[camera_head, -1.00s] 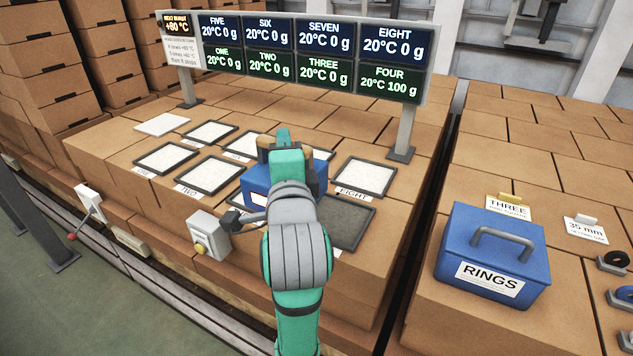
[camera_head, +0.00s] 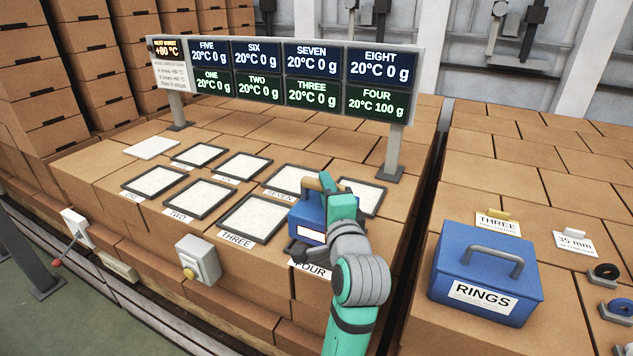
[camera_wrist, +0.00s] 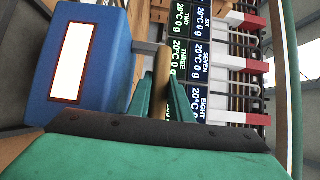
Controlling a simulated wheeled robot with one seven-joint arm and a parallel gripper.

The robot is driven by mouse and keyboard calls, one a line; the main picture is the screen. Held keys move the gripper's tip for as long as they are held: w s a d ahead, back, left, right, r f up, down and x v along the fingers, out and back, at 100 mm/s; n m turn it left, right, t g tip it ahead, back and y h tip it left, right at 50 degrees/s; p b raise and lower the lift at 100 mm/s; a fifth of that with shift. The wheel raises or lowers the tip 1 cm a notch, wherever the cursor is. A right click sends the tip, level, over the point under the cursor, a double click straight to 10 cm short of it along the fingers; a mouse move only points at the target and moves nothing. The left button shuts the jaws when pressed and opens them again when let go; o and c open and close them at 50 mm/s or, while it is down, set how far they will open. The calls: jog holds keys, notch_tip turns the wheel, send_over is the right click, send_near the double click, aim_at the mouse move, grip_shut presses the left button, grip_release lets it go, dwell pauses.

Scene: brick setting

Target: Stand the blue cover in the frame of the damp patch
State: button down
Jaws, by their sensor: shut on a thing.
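The blue cover (camera_head: 308,213) has a white label panel and a tan handle bar on top. My gripper (camera_head: 326,187) is shut on that handle and holds the cover upright over the spot labelled FOUR (camera_head: 313,271). The frame there is almost wholly hidden behind the cover and my arm, so I cannot tell whether the cover touches the bricks or hovers. On the readout board (camera_head: 285,72), FOUR shows 100 g and the other numbers 0 g. In the wrist view the cover (camera_wrist: 95,45) fills the upper left, its handle (camera_wrist: 162,85) between my fingers.
Dark frames with pale patches lie beside it, such as THREE (camera_head: 254,218) and SEVEN (camera_head: 291,179). A grey box with a yellow button (camera_head: 198,260) stands at the front edge. A blue RINGS box (camera_head: 487,272) stands on the right stack, across a gap.

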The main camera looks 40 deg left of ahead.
jog(key=shift+w+d+f, duration=0.1)
jog(key=shift+w+f, duration=0.2)
jog(key=shift+f, duration=1.65)
jog(key=c, duration=2)
grip_release()
jog(key=shift+f, duration=0.25)
jog(key=o, duration=0.4)
jog(key=shift+r, duration=0.15)
jog(key=v, duration=1.2)
jog(key=shift+w, duration=0.1)
